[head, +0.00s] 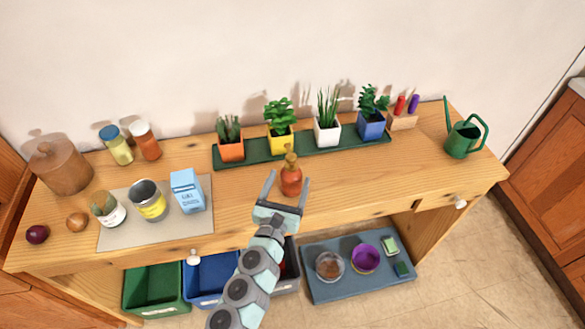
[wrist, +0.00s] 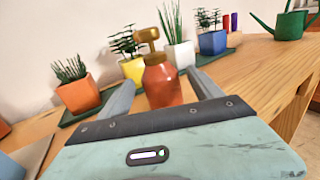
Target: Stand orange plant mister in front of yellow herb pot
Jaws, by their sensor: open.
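The orange plant mister (head: 291,180) with a brass-coloured top stands upright on the wooden bench, in front of the green tray. It stands a little right of the yellow herb pot (head: 281,141), which sits on that tray with a leafy plant in it. My gripper (head: 288,179) is open, with its fingers pointing toward the wall and one on each side of the mister. In the wrist view the mister (wrist: 162,80) shows between the two fingers (wrist: 162,92). I cannot tell whether either finger touches it. The yellow pot (wrist: 133,69) is partly hidden behind the mister there.
The green tray (head: 255,158) also holds an orange pot (head: 231,150), a white pot (head: 327,131) and a blue pot (head: 371,125). A light blue carton (head: 187,191) and cans stand left on a mat. A green watering can (head: 464,138) stands right. The bench between them is clear.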

